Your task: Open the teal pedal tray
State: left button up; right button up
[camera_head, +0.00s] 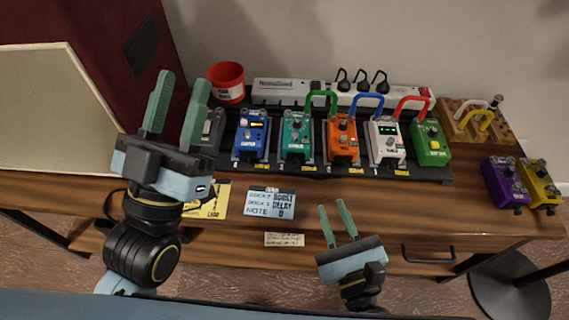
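A teal pedal (296,136) stands on a black pedalboard (390,172) between a blue pedal (251,136) and an orange pedal (342,140). A green patch cable (321,94) arches behind it. I cannot make out a separate tray on it. My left gripper (184,80) points up and away at the left, with its green fingers apart and nothing between them. It is left of the teal pedal. My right gripper (332,205) is below and right of the teal pedal, over the table's front. Its fingers are apart and empty.
A drawer handle (428,255) is on the table front at the right. A white pedal (385,141) and green pedal (430,142) continue the row. A red cup (227,82) stands behind it; purple (500,181) and yellow (539,184) pedals sit right. Note cards (270,202) lie in front.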

aim_at(296, 165)
jog(key=shift+m+g+y, duration=0.4)
jog(key=shift+m+g, duration=0.3)
jog(key=shift+m, duration=0.1)
jog(key=x, duration=0.4)
jog(key=a+f+x, duration=0.1)
jog(key=x, duration=0.3)
jog(key=f+x, duration=0.1)
jog(key=x, duration=0.4)
jog(key=shift+s+a+f+p, duration=0.15)
jog(key=shift+s+a+p, duration=0.2)
jog(key=shift+s, duration=0.1)
grip_shut()
